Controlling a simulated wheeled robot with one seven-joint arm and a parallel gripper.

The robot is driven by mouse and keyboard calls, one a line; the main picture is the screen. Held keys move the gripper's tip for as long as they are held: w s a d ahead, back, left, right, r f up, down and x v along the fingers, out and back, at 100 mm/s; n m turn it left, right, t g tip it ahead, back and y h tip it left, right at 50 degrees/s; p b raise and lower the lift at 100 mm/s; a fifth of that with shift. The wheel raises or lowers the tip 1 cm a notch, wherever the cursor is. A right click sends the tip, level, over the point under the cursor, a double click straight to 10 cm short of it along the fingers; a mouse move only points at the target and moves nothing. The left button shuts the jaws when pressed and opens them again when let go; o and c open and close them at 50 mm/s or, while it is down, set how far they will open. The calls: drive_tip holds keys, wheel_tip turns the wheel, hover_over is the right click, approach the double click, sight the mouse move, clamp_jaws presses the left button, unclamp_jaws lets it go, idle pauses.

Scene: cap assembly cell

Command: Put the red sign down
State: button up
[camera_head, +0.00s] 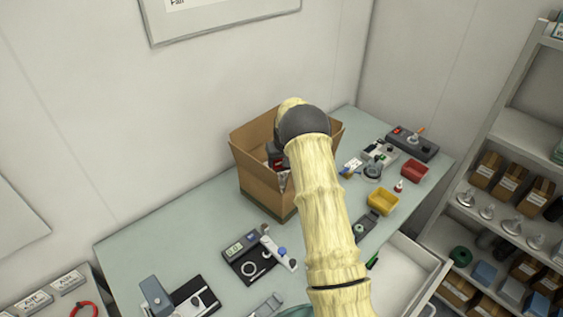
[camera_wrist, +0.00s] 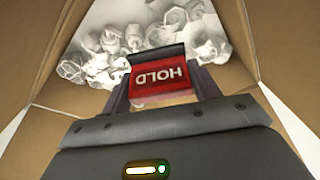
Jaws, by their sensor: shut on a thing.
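The red sign (camera_wrist: 158,77) reads "HOLD" and shows upside down in the wrist view, with a dark strip along its upper edge. My gripper (camera_wrist: 160,88) is shut on it, one finger at each side. The sign is inside the open cardboard box (camera_wrist: 262,60), above several crumpled white pieces (camera_wrist: 110,38). Whether it touches them I cannot tell. In the head view the cardboard box (camera_head: 256,178) stands on the table, and my arm reaches into it. A bit of red of the sign (camera_head: 273,161) shows there; my arm hides most of my gripper.
The grey-green table (camera_head: 150,238) has a device with a display (camera_head: 243,243) in front of the box. A yellow bin (camera_head: 383,202) and a red bin (camera_head: 414,170) stand to the right. A white drawer (camera_head: 405,265) is open at the front right. Shelves (camera_head: 505,205) stand at the far right.

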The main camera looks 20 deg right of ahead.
sight(281, 167)
drive_tip(key=shift+f, duration=0.15)
drive_tip(key=p+x, duration=0.1)
drive_tip(key=x, duration=0.2)
drive_tip(key=shift+s+f+p, duration=0.25)
drive_tip(key=shift+s+p, duration=0.05)
drive_tip(key=shift+p, duration=0.1)
drive_tip(key=shift+f, duration=0.1)
drive_tip(key=shift+f, duration=0.15)
drive_tip(key=o, duration=1.1)
drive_tip(key=b+v, duration=0.4)
drive_tip(key=v, duration=0.8)
drive_tip(key=shift+s, duration=0.1)
